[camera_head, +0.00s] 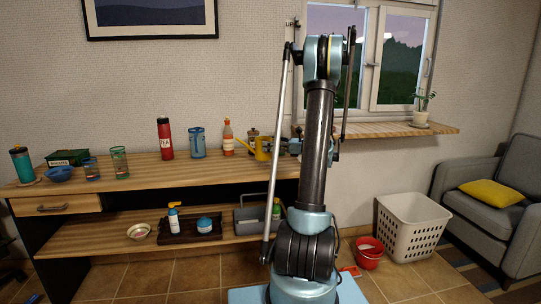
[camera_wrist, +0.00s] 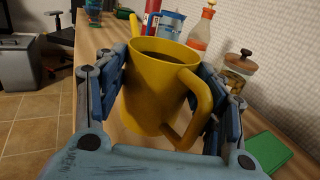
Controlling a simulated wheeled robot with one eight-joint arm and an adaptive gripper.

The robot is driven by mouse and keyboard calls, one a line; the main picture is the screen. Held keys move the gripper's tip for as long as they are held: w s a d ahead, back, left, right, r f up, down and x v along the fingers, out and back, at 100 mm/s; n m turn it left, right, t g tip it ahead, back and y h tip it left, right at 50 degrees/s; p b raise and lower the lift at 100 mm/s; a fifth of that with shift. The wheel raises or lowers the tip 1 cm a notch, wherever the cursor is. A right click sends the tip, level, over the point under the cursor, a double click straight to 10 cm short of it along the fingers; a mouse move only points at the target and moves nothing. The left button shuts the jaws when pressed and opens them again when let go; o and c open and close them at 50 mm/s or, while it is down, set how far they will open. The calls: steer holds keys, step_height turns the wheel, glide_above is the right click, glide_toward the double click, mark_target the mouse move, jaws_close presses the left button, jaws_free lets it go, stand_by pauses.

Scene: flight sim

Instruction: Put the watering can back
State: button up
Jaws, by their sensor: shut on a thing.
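The yellow watering can (camera_wrist: 155,92) is upright between the fingers of my gripper (camera_wrist: 165,85), which is shut on its body. Its opening faces up, and its handle is on the near right side in the wrist view. In the head view the can (camera_head: 262,149) shows at the right part of the wooden counter (camera_head: 140,176), with its spout to the left. My arm hides most of the gripper there. I cannot tell whether the can's base touches the counter.
A bottle with an orange top (camera_head: 228,140), a blue pitcher (camera_head: 197,142) and a red bottle (camera_head: 165,138) stand left of the can. A wood-lidded jar (camera_wrist: 240,68) and a green flat object (camera_wrist: 268,150) are close on the right. The window sill (camera_head: 385,131) holds a potted plant (camera_head: 421,112).

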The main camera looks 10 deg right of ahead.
steer(key=shift+f, duration=1.9)
steer(key=o, duration=1.6)
